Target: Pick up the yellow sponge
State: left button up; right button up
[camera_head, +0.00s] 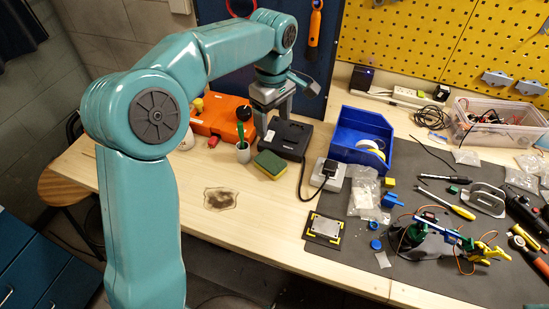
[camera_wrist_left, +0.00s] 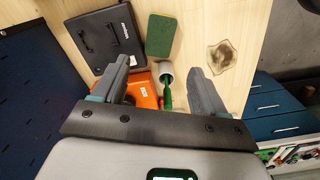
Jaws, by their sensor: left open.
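The yellow sponge (camera_head: 270,164), with a green upper face, lies flat on the wooden bench in front of the black box. In the left wrist view the sponge (camera_wrist_left: 161,36) lies beyond the fingertips, its green face toward the camera and a yellow edge showing. My left gripper (camera_head: 276,118) is open and empty, pointing down above and behind the sponge, near the black box and orange case. In the left wrist view its two fingers (camera_wrist_left: 158,67) are spread wide, with nothing gripped. My right gripper is not in view.
A white cup (camera_head: 243,153) with a green-handled tool stands left of the sponge. The black box (camera_head: 287,137) and orange case (camera_head: 214,117) are behind. A blue bin (camera_head: 349,128) and power adapter are to the right. Bare wood with a scorch mark (camera_head: 220,199) lies in front.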

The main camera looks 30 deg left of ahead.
pick_arm(q)
send_over(274, 164)
notch_tip(274, 164, down, 10)
jog(key=shift+w+f, duration=0.15)
jog(key=shift+w+d+f, duration=0.1)
jog(key=shift+f, duration=0.15)
jog(key=f+p, duration=0.2)
jog(key=f, duration=0.3)
jog(key=shift+s+f, duration=0.1)
jog(key=shift+s, duration=0.1)
jog(key=shift+w+f, duration=0.1)
jog(key=shift+f, duration=0.05)
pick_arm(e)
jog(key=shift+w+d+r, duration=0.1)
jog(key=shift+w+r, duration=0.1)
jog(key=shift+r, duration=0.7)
pick_arm(q)
jog(key=shift+s, duration=0.2)
jog(key=c, duration=0.5)
jog(key=shift+w, duration=0.1)
jog(key=c, duration=0.3)
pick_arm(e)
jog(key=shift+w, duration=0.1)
